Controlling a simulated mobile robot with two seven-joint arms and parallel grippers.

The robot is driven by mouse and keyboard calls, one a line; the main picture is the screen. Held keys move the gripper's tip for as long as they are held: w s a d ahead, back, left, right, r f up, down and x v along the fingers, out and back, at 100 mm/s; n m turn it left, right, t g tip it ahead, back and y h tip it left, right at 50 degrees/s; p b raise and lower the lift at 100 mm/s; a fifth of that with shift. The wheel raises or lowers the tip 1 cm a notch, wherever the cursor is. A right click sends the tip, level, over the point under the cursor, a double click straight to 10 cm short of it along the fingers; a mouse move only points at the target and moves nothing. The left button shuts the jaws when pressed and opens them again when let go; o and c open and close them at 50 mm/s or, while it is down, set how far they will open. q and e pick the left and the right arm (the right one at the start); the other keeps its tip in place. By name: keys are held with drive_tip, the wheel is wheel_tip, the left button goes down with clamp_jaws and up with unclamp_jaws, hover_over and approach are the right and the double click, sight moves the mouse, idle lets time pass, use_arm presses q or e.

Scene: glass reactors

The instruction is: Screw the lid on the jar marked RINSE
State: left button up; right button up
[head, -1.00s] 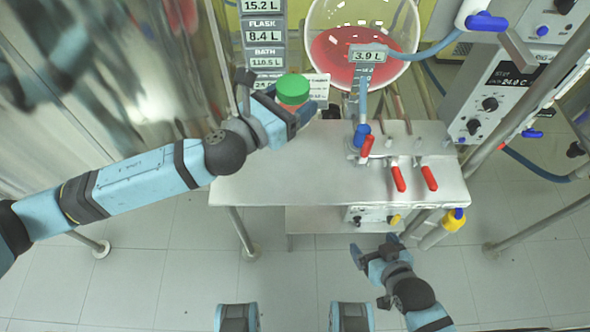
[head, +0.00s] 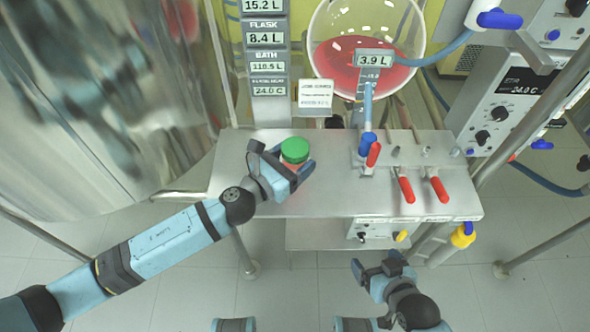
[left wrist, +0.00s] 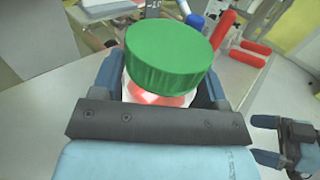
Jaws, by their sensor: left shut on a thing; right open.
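My left gripper (head: 283,169) is shut around a clear jar (left wrist: 160,98) with red contents. A green ribbed lid (head: 295,150) sits on top of the jar and is large in the left wrist view (left wrist: 172,58). I cannot tell whether the lid is threaded tight or only resting. No RINSE marking is readable on the jar. The jar is over the left part of the steel bench (head: 240,190); its base is hidden, so I cannot tell whether it touches. My right gripper (head: 376,264) is open and empty, low in front of the bench.
Red-handled valves (head: 407,190) and a blue-and-red tap (head: 368,147) stand on the bench's right half. A round glass flask (head: 330,75) with red liquid is behind. A display column (head: 267,40) and a small sign (head: 315,95) stand at the back. The middle of the bench is clear.

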sight(295, 169)
use_arm(q)
wheel_tip(295, 169, down, 4)
drive_tip(key=shift+r+b, duration=0.1)
drive_tip(key=shift+b, duration=0.85)
drive_tip(key=shift+f, duration=0.2)
drive_tip(key=o, duration=1.7)
drive_tip(key=shift+r, duration=0.1)
